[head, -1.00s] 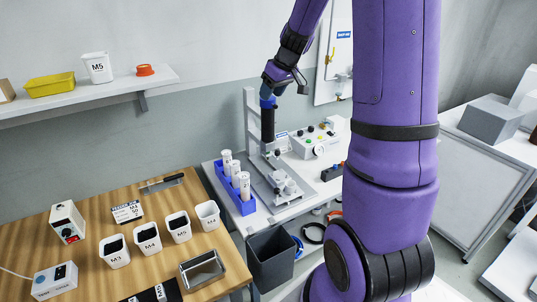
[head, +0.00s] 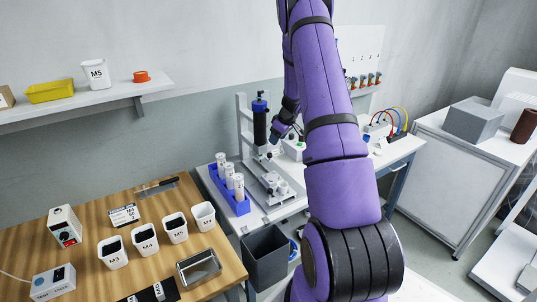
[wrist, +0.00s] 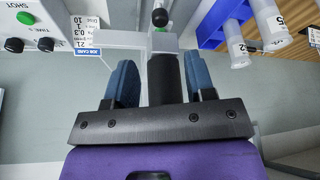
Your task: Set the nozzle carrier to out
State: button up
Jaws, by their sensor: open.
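In the wrist view a round black knob (wrist: 160,17) on a short stem stands beyond a grey bracket (wrist: 165,43). I cannot tell for certain whether this knob belongs to the nozzle carrier, or how the carrier is set. My gripper (wrist: 162,65) is open, its two blue fingers either side of a dark cylinder (wrist: 165,78), with gaps on both sides. In the head view my gripper (head: 284,130) is low, right of the black cylinder.
A blue rack (head: 239,206) with white tubes stands left of the stand. A grey bin (head: 267,255) is in front; a wooden table (head: 85,235) with cups is at left.

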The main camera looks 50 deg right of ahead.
aim_at(270, 154)
jog(key=x, duration=0.9)
jog(key=shift+w+f, duration=0.1)
jog(key=shift+f, duration=0.25)
